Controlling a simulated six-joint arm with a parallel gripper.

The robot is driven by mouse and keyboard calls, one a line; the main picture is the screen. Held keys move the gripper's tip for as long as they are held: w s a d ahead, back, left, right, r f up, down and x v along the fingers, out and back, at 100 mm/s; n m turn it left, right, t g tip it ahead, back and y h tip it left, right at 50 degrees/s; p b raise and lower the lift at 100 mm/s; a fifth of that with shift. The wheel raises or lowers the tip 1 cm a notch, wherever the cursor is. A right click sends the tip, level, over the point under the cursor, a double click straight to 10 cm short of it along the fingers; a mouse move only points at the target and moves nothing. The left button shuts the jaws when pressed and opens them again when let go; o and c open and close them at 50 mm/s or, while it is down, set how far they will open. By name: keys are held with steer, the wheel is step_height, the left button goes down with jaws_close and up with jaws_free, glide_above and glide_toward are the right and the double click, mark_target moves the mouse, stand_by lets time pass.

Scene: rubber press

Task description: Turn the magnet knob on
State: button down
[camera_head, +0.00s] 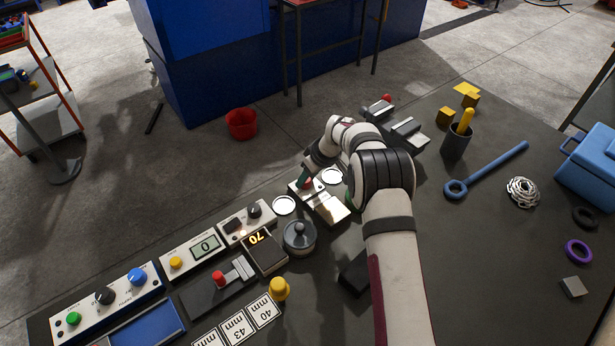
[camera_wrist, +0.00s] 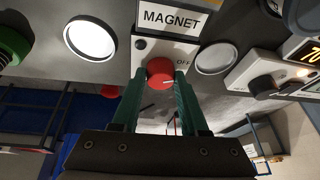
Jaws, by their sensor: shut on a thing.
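The magnet knob (camera_wrist: 160,73) is a round red knob on a small white box (camera_wrist: 146,47) in the wrist view. An "OFF" label shows on the box to the right of the knob, and a sign reading "MAGNET" (camera_wrist: 170,17) stands beside the box. My gripper (camera_wrist: 159,84) is shut on the knob, with one green finger on each side of it. A thin pale mark shows on the knob, but I cannot tell exactly which label it points at. In the head view, my gripper (camera_head: 307,182) is at the white box, and my wrist partly hides it.
Pale round discs (camera_head: 284,205) lie on either side of the box. A control box with a black knob (camera_head: 254,210), a display reading 70 (camera_head: 262,250) and a grey round lidded pot (camera_head: 299,236) stand close by. A blue ring-ended tool (camera_head: 490,170) lies at the right.

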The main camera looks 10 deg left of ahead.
steer(key=m+t+h, duration=0.1)
steer(key=m, duration=0.3)
steer(key=shift+s+a, duration=0.1)
steer(key=shift+s, duration=0.05)
steer(key=m+h, duration=0.1)
steer(key=m, duration=0.1)
steer(key=m+t, duration=0.1)
steer(key=m, duration=0.1)
steer(key=shift+a+m+h, duration=0.15)
steer(key=shift+m+h, duration=0.15)
steer(key=shift+h, duration=0.1)
steer(key=m+h, duration=0.1)
steer(key=m, duration=0.3)
steer(key=shift+a+m+h, duration=0.1)
steer(key=shift+m+h, duration=0.2)
steer(key=shift+h, duration=0.1)
steer(key=shift+a+m+h, duration=0.1)
steer(key=shift+m+h, duration=0.5)
steer(key=shift+m, duration=1.3)
steer(key=shift+s, duration=0.1)
steer(key=shift+c, duration=2.2)
jaws_free()
